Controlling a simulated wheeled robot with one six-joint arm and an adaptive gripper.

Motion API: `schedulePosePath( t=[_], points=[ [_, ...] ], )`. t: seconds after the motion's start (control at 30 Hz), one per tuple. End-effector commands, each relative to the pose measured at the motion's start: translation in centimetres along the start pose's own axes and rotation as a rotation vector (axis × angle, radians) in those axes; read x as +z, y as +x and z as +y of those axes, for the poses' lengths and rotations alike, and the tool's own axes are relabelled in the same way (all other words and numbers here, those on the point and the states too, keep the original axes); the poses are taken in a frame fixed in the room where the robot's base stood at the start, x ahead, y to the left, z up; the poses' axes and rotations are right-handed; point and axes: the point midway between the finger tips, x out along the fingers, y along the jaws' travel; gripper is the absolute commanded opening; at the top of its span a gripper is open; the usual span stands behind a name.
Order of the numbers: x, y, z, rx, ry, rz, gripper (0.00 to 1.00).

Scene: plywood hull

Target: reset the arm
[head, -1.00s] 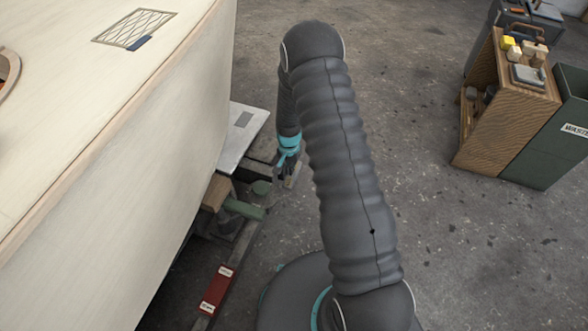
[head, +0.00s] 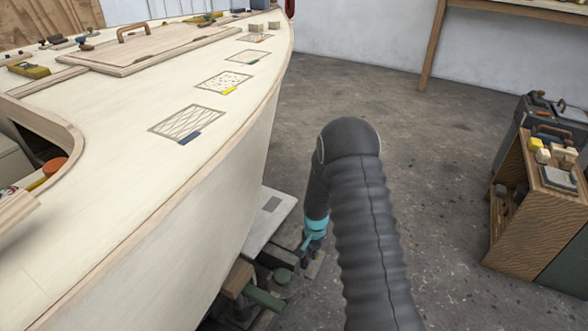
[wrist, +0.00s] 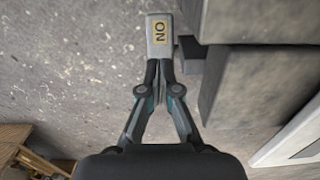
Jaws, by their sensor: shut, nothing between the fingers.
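My gripper (wrist: 159,88) points down in the wrist view, its two fingers together with nothing between them. Past the fingertips a small grey block with a yellow label reading "NO" or "ON" (wrist: 160,36) shows; I cannot tell whether the tips touch it. In the head view my arm, in a dark ribbed sleeve, bends over and hangs down on the right of the plywood hull (head: 215,195). The gripper there is small and dark below a teal band, beside the hull's lower side, and its fingers are hard to make out.
A white panel (head: 262,225) and a green bar (head: 265,299) sit low by the hull, close to my gripper. A wooden cart (head: 535,215) with blocks on top stands at the right. Hatched patches (head: 188,122) mark the deck. The concrete floor (head: 440,140) beyond my arm is clear.

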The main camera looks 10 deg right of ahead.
Motion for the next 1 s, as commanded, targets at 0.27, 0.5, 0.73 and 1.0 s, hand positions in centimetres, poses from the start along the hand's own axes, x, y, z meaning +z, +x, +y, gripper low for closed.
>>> schedulePosePath(
  t=[0.27, 0.5, 0.73, 1.0],
  points=[
    [1.3, 0.1, 1.0, 0.033, -0.109, -0.050, 0.00],
    [6.2, -2.6, 4.6, 0.100, -0.279, -0.185, 0.00],
    [8.0, -8.5, 5.9, 0.096, -0.373, -0.202, 0.00],
    [10.6, -17.5, 7.8, 0.070, -0.480, -0.170, 0.00]
  ],
)
